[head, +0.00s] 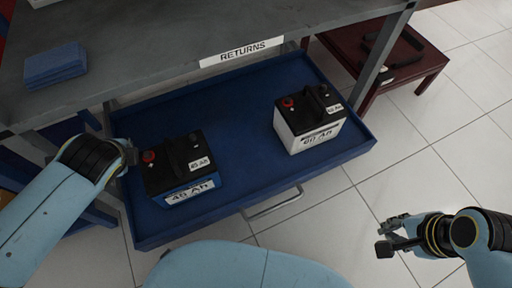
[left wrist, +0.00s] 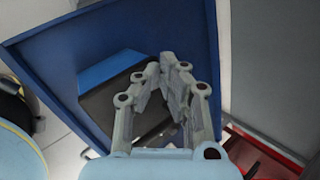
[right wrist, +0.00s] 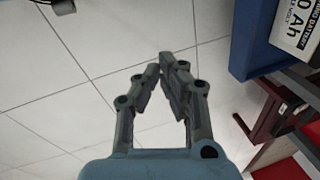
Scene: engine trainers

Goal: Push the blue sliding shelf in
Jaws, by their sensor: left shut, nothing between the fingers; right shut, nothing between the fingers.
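The blue sliding shelf (head: 247,160) stands pulled out from under the grey bench. It carries a black and blue 45 Ah battery (head: 182,170) at the left and a white and black battery (head: 310,122) at the right. A metal handle (head: 273,205) is on its front. My left gripper (head: 130,153) is shut and empty at the shelf's left side, beside the blue battery; whether it touches is unclear. The shelf also shows in the left wrist view (left wrist: 45,55). My right gripper (head: 386,236) is shut and empty over the floor, apart from the shelf's front right corner (right wrist: 250,45).
The grey bench (head: 130,45) bears a RETURNS label (head: 241,51) and a blue folded cloth or pad (head: 55,65). A dark red low table (head: 405,70) with a black strap stands at the back right, beyond a bench leg. The tiled floor at the front right is clear.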

